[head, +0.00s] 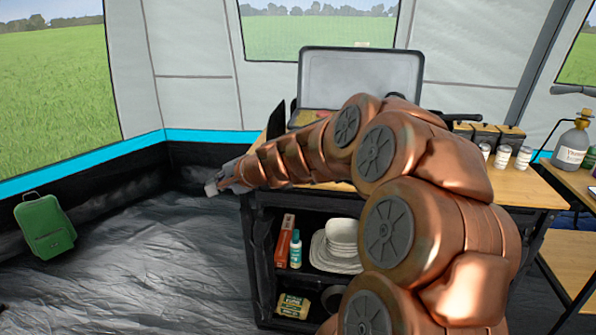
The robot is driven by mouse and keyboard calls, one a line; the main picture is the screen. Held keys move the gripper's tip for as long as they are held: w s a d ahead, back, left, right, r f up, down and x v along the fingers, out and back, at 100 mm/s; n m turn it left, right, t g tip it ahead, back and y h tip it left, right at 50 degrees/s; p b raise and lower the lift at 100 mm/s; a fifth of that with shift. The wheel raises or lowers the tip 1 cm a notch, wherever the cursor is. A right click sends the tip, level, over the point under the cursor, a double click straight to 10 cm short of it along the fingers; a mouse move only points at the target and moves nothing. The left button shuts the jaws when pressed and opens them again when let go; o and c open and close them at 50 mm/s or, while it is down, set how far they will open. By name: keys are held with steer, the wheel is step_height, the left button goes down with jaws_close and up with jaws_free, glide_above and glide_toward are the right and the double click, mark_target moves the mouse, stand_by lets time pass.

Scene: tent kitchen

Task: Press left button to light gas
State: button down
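A camp stove (352,78) with a raised grey lid stands on the wooden-topped kitchen unit. My copper-coloured arm crosses in front of it and hides most of its body. The left button is not visible. My gripper (212,187) is at the end of the arm, left of the stove and beyond the unit's left edge. It is small and seen from the side, so I cannot tell whether it is open or shut. No object shows in it. A grey bottle with a label (572,148) stands on the right table.
Dark canisters (483,134) and white jars (503,157) stand on the worktop right of my arm. Open shelves below hold white dishes (340,240), a red box (285,240) and a yellow-green box (292,305). A green suitcase (45,226) stands at left. The dark floor (150,265) between is clear.

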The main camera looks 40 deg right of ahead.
steer(key=d+f+m+h+b, duration=0.1)
steer(key=d+f+m+h, duration=0.1)
steer(key=d, duration=0.5)
steer(key=s+d+f+m+h+b, duration=0.1)
steer(key=d+m, duration=0.3)
steer(key=d, duration=0.4)
steer(key=s+d+f+m+h+b, duration=0.1)
steer(key=d+f+m+h+b, duration=0.1)
steer(key=d, duration=0.6)
steer(key=shift+s+f+m+t+h, duration=0.2)
steer(key=shift+f+m+t+h, duration=0.2)
steer(key=shift+f+h, duration=0.3)
steer(key=shift+w+d+p, duration=0.85)
steer(key=shift+w+d, duration=0.1)
steer(key=shift+d, duration=0.3)
steer(key=shift+w+d+p, duration=0.8)
steer(key=shift+w+d, duration=0.15)
steer(key=shift+d, duration=0.3)
steer(key=shift+w+d+p, duration=0.55)
steer(key=shift+w+d, duration=0.1)
steer(key=shift+d, duration=0.35)
steer(key=shift+d, duration=0.1)
steer(key=shift+w+d+p, duration=0.25)
steer(key=shift+p, duration=0.05)
